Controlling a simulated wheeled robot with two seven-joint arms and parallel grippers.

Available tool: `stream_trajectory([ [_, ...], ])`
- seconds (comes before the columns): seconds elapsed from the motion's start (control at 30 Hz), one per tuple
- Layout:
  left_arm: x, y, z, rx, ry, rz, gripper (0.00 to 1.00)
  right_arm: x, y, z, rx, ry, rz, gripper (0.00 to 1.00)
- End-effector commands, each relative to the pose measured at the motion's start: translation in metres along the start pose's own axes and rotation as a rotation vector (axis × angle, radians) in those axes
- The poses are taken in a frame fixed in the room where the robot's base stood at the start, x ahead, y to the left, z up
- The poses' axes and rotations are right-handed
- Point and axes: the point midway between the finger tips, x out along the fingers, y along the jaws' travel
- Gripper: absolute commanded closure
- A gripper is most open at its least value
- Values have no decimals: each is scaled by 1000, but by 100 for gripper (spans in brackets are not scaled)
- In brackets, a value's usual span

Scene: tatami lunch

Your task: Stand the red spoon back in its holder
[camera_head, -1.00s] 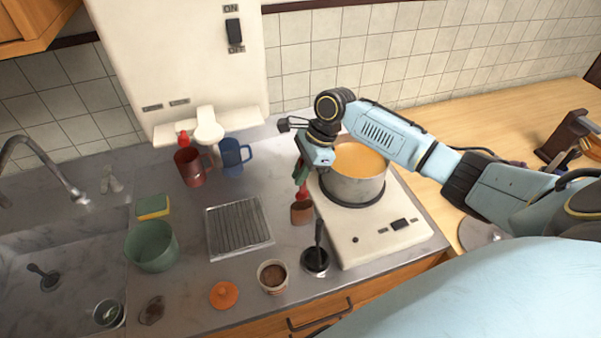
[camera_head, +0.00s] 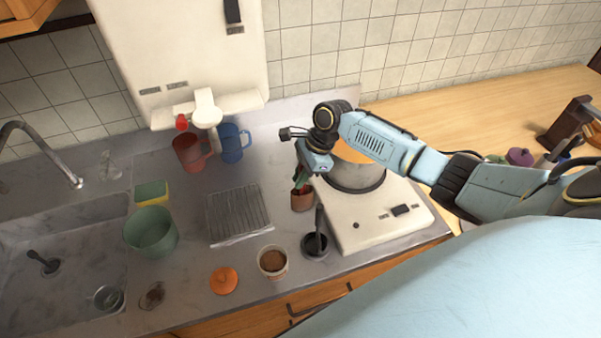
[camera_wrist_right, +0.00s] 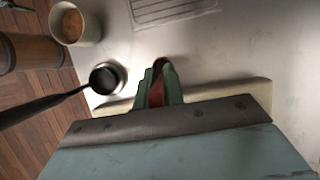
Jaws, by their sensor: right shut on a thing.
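My right gripper (camera_head: 302,181) reaches down beside the pot, with its green fingers shut on the red spoon. The spoon (camera_wrist_right: 157,92) shows as a dark red strip between the fingers in the right wrist view. In the head view only a little red shows, just above or at the mouth of a small brown cup (camera_head: 303,202), which looks like the holder. I cannot tell whether the spoon's lower end is inside it. The gripper hides most of the spoon. My left gripper is not in view.
A pot (camera_head: 357,178) stands on the white cooker (camera_head: 375,222) right of the gripper. A black ladle stands in a dark round dish (camera_head: 314,246) in front. A pale cup (camera_head: 272,262), an orange lid (camera_head: 223,280) and a wire rack (camera_head: 238,214) lie left.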

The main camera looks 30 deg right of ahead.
Motion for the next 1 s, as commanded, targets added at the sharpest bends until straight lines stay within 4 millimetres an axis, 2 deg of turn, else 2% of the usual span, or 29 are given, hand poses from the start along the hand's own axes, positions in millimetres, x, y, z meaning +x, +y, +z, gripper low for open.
stream_trajectory([
  [1.0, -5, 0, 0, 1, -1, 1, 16, 10, 0, -4, 0, -1, 0, 100],
])
